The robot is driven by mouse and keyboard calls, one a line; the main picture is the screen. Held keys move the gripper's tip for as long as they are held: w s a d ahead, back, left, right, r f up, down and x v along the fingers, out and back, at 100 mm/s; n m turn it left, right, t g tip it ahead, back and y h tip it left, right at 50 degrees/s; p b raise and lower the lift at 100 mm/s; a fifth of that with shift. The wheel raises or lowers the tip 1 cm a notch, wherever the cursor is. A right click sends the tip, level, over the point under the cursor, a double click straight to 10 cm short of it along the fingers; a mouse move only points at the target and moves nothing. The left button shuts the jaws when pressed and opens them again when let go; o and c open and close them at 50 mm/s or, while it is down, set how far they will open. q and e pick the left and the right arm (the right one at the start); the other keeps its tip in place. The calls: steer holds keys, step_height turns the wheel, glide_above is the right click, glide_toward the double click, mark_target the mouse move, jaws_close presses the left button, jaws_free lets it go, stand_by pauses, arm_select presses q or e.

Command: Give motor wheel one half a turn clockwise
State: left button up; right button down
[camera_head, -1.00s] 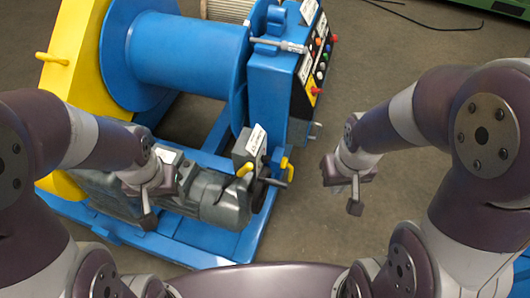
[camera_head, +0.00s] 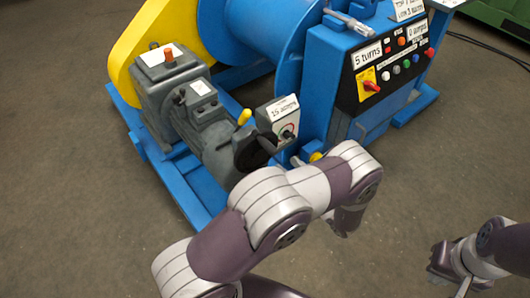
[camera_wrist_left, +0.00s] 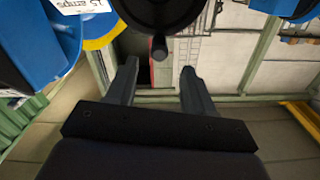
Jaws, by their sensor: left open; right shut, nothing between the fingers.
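The motor wheel (camera_head: 250,153) is a dark disc on the end of the grey motor (camera_head: 208,132), partly behind a dark stub that looks like its handle. In the left wrist view the wheel (camera_wrist_left: 155,10) fills the top middle, with its handle knob (camera_wrist_left: 158,46) pointing toward me. My left gripper (camera_wrist_left: 157,72) is open and empty; its fingertips are spread on either side of the knob's line, just below it in the picture. In the head view my left arm's links hide its fingers. My right gripper (camera_head: 446,268) is shut and empty at the lower right, away from the machine.
A box labelled 15 amps (camera_head: 284,120) with a dial stands right beside the wheel. A yellow lever (camera_head: 244,117) sits above the motor. The blue control cabinet (camera_head: 340,85) and blue drum (camera_head: 250,35) are behind. The floor (camera_head: 75,210) at left is clear.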

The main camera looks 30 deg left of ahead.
mark_target(260, 138)
arm_select(q)
steer(key=x, duration=1.1)
steer(key=shift+w+a+r, duration=0.2)
steer(key=shift+a, duration=0.1)
jaws_close()
